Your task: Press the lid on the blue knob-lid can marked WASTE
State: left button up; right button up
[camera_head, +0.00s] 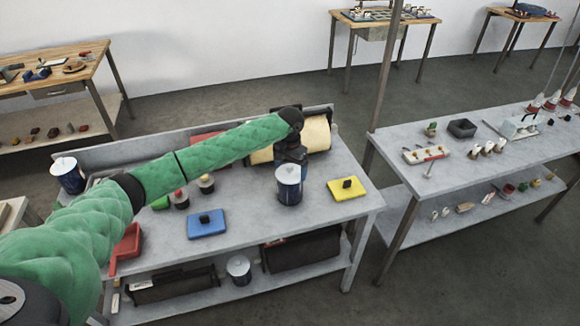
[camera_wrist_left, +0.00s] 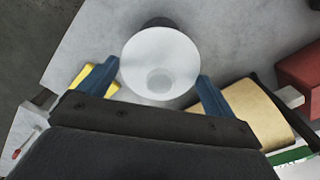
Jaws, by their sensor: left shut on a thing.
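A blue can (camera_head: 289,188) with a pale label and a light round lid (camera_head: 289,173) is at the front right of the near bench. In the left wrist view the round white lid (camera_wrist_left: 160,55), with a small round knob on it, fills the space between my fingers. My left gripper (camera_head: 290,158) is at the can's back side, with its blue fingers on both sides of it, shut on it. Whether the can touches the bench is unclear, and its marking is unreadable. A second blue can (camera_head: 70,181) with a white knobbed lid stands at the bench's left end. My right gripper is out of view.
Small jars (camera_head: 206,184) and a red tray (camera_head: 127,243) are to the left. A second bench (camera_head: 455,128) is at right.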

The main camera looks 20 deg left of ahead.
pick_arm(q)
jog(key=shift+f+p, duration=0.1)
jog(key=shift+p, duration=0.4)
dwell(0.8)
jog(key=o, duration=0.7)
jog(key=shift+c, duration=0.2)
jog(key=shift+r+p, duration=2.2)
jog(key=shift+r, duration=1.35)
